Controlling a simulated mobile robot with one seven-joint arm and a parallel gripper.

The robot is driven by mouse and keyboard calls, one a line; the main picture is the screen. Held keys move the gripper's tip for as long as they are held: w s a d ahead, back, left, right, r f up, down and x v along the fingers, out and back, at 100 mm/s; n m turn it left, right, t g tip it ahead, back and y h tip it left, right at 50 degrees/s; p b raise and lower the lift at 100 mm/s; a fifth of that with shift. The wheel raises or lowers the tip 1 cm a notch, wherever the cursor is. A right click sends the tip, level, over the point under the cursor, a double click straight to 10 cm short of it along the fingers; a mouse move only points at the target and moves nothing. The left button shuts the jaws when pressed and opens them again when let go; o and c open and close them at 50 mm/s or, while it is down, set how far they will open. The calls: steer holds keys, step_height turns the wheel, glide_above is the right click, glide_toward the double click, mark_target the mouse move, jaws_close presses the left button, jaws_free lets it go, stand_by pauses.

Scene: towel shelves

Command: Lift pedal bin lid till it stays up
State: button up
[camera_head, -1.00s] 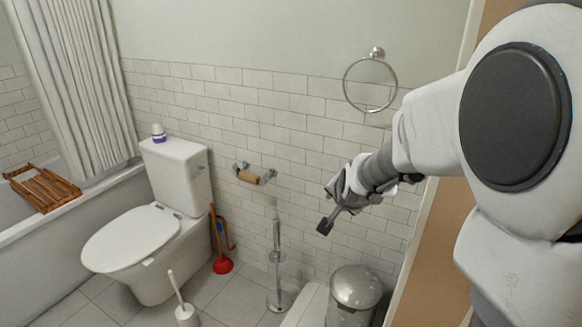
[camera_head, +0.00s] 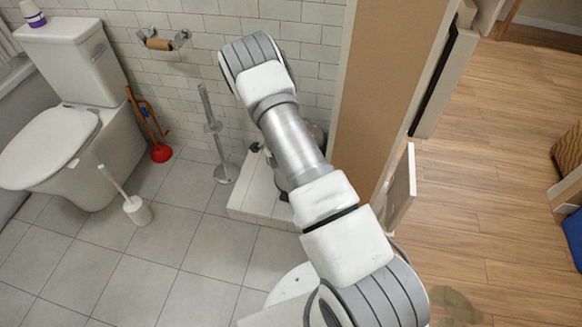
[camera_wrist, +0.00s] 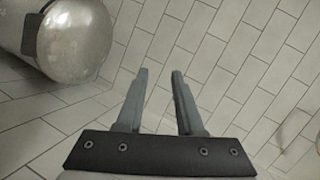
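The pedal bin (camera_wrist: 85,35) is a shiny metal cylinder with a rounded lid, at the upper left of the wrist view. A dark tab (camera_wrist: 31,33) shows on its left part. The lid looks closed. My gripper (camera_wrist: 161,73) is open and empty in the wrist view, its two fingers apart. It is to the right of the bin and below it in the picture, not touching it. In the head view my arm covers nearly all of the bin and the gripper is mostly hidden.
A white low block (camera_head: 255,187) stands by the tiled wall, near a metal stand (camera_head: 212,127). A red plunger (camera_head: 161,153), toilet brush (camera_head: 138,210) and toilet (camera_head: 75,140) are to the left. A brown wall end (camera_head: 375,90) is close on the right. The floor in front is clear.

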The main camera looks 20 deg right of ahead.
steer(key=s+f+m+t+b, duration=0.15)
steer(key=s+f, duration=0.25)
steer(key=f, duration=0.4)
steer(key=s+f+t+b, duration=0.1)
steer(key=s+f+b, duration=0.1)
steer(key=s+f, duration=0.4)
steer(key=s+f+t+b, duration=0.2)
steer(key=s+f, duration=0.1)
steer(key=f, duration=0.6)
steer(key=w+d+y+b, duration=0.1)
steer(key=w+d+b, duration=0.2)
steer(key=w, duration=0.8)
steer(key=shift+w+d+b, duration=0.15)
steer(key=shift+w+b, duration=0.1)
steer(key=shift+b, duration=0.85)
steer(key=shift+g, duration=0.25)
steer(key=shift+c, duration=0.3)
jaws_close()
